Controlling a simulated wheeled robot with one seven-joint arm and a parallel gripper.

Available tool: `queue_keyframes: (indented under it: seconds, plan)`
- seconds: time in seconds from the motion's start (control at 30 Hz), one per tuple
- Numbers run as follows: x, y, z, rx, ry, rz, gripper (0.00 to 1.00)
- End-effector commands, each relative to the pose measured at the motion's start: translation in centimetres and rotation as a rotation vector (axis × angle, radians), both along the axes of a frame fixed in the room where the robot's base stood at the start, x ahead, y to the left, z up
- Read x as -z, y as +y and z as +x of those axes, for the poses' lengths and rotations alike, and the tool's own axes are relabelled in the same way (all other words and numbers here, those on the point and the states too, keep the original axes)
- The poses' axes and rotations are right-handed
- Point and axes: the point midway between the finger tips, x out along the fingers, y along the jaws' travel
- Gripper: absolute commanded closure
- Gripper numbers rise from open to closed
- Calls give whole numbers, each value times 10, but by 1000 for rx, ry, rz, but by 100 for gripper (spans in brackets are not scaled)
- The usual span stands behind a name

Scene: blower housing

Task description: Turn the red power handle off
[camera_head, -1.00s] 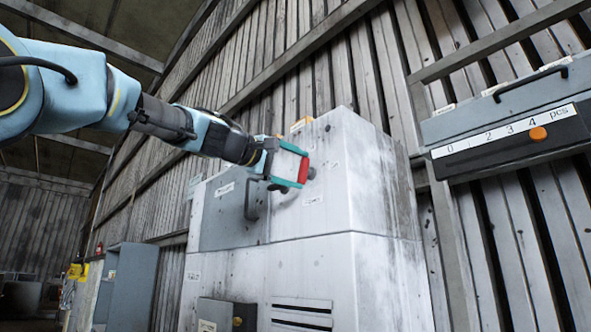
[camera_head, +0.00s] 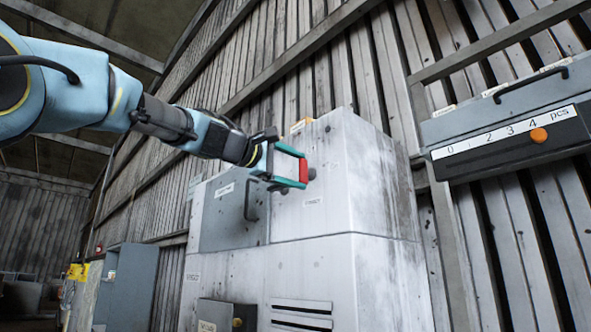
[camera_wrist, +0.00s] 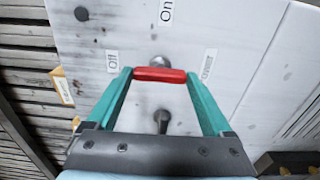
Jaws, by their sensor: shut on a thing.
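The red power handle (camera_head: 304,171) is on the upper front of the white cabinet (camera_head: 315,200). My gripper (camera_head: 297,169) is at it, with teal fingers on either side. In the wrist view, the red handle (camera_wrist: 160,75) spans crosswise between the fingertips of my gripper (camera_wrist: 160,76), which is shut on it. A grey round mount (camera_wrist: 160,61) shows just behind the handle. The "Off" label (camera_wrist: 112,62) is left of the handle, the "On" label (camera_wrist: 166,12) is above it, and the "Power" label (camera_wrist: 208,63) is to the right.
A grey panel with a dark pull handle (camera_head: 250,203) is left of my gripper on the cabinet. A grey box with a 0–4 scale and orange knob (camera_head: 538,134) hangs at the right. A dark knob-like shape (camera_wrist: 161,121) shows below the red handle in the wrist view.

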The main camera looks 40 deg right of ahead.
Motion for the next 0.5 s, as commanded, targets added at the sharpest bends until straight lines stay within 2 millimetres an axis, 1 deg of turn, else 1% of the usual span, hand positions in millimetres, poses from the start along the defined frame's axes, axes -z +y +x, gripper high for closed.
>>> queue_keyframes:
  seconds: [0.07,0.1,0.2,0.23,0.5]
  plan:
    - [1,0,1,0,3,1,71]
    - [1,0,1,0,3,1,13]
    - [1,0,1,0,3,1,2]
    - [1,0,0,0,2,1,0]
    - [1,2,0,-1,0,0,0]
